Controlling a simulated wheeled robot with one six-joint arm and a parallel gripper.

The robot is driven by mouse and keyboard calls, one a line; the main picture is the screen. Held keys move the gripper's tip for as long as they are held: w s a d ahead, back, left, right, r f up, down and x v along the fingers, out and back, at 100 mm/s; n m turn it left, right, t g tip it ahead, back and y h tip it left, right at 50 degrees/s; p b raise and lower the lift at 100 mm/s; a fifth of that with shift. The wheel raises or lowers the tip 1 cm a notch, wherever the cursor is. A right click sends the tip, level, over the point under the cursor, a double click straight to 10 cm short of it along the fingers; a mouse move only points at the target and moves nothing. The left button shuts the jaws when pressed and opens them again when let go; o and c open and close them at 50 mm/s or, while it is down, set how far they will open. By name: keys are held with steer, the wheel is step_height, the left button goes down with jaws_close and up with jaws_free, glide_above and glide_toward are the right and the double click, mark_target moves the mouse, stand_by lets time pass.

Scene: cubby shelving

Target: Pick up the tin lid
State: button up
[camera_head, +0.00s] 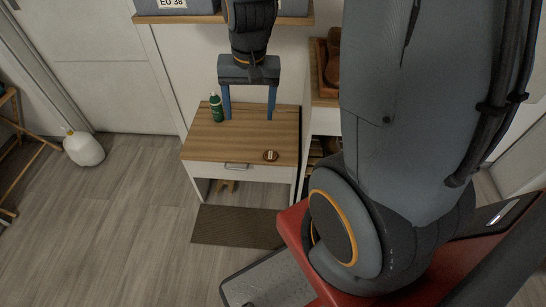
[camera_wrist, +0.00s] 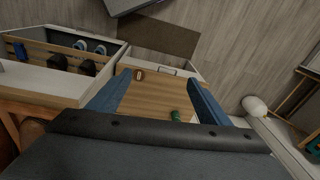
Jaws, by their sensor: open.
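The tin lid (camera_head: 270,155) looks like a small round brown disc with a pale mark, lying near the front right of a wooden cabinet top (camera_head: 240,140). It also shows in the wrist view (camera_wrist: 139,75), near the cabinet top's edge. My gripper (camera_head: 249,117) is open and empty, its two blue fingers pointing down over the back part of the cabinet top. The lid is apart from the fingers, nearer the front. In the wrist view my gripper (camera_wrist: 155,90) spreads its fingers to either side of the wooden top.
A green bottle (camera_head: 216,107) stands at the back left of the cabinet top, close to my left finger. A shelf with grey boxes (camera_head: 175,6) hangs above. An open shoe rack (camera_wrist: 70,60) stands beside the cabinet. A white jug (camera_head: 83,148) is on the floor.

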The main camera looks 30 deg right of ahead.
steer(key=w+d+f+m+b, duration=0.4)
steer(key=w+f+m, duration=0.2)
steer(key=f, duration=0.4)
steer(key=w+d+f+m+b, duration=0.5)
steer(key=f, duration=0.5)
steer(key=m+y+b, duration=0.1)
steer(key=m+b, duration=0.5)
steer(key=m, duration=0.2)
glide_toward(271, 155)
steer(key=shift+w+d+f, duration=0.1)
steer(key=shift+w+f, duration=0.05)
steer(key=shift+w, duration=0.45)
steer(key=f, duration=0.4)
steer(key=a+f, duration=0.1)
steer(key=shift+s+f, duration=0.25)
steer(key=shift+f, duration=0.15)
steer(key=shift+w+f, duration=0.1)
steer(key=shift+f, duration=0.5)
steer(key=shift+c, duration=0.4)
steer(key=c, duration=1)
